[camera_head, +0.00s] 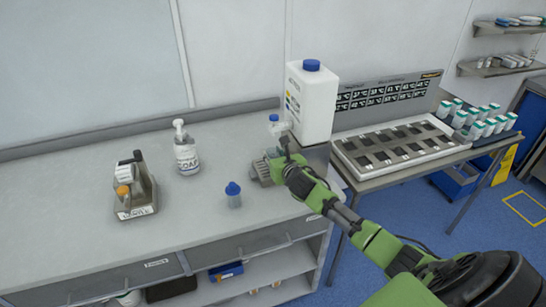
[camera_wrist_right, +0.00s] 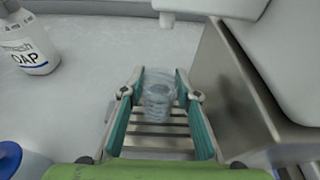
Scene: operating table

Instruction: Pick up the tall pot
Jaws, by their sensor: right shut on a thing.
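A clear, ribbed pot (camera_wrist_right: 158,100), which looks like the tall pot, stands between the fingers of my right gripper (camera_wrist_right: 161,84) in the right wrist view. The teal finger pads close on it from both sides, above a slatted metal tray. In the head view my right gripper (camera_head: 284,148) is at the front left of the white dispenser. The pot is too small and covered there to make out clearly. My left gripper is not in view.
The white dispenser with a blue cap (camera_head: 312,98) stands close on the right. A small blue-capped bottle (camera_head: 233,195), a soap bottle (camera_head: 186,152) and a grey holder (camera_head: 136,190) stand on the bench (camera_head: 80,240). A side table (camera_head: 375,175) holds trays. The bench's left part is clear.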

